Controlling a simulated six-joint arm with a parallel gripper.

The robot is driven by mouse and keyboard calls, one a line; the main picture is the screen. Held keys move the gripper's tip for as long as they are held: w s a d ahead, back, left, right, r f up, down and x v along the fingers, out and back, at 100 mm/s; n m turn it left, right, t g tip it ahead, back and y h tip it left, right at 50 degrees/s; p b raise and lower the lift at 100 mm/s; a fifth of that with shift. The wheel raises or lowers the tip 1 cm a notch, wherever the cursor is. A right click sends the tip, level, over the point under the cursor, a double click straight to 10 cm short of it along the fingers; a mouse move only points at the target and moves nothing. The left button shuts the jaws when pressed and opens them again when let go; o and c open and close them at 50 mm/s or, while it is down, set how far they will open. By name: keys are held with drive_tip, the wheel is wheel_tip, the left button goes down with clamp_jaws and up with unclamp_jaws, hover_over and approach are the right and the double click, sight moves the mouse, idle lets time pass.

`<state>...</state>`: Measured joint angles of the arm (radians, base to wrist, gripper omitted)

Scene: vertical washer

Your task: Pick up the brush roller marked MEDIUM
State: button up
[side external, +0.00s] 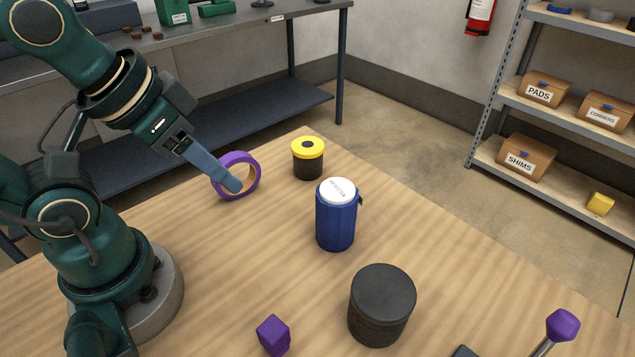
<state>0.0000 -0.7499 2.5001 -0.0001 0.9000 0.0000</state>
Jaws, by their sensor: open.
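A blue cylinder (336,222) with a white top stands upright on the wooden table. It looks like the brush roller; the dark lettering on its top is too small to read surely. My gripper (236,187) points down to the right, left of the blue cylinder and clear of it. Its blue-grey fingers overlap in this view, and the gripper is open. The fingertips overlap a purple ring (247,162) standing on edge; I cannot tell whether they pass through it or in front of it. Nothing is seen held.
A black-and-yellow cylinder (308,158) stands behind the blue one. A dark round container (382,305) stands in front, with a purple block (273,335) to its left. A purple-knobbed lever (562,325) is at the lower right. Bare table (200,265) lies between my base and the blue cylinder.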

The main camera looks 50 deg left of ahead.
drive_tip(key=o, duration=0.8)
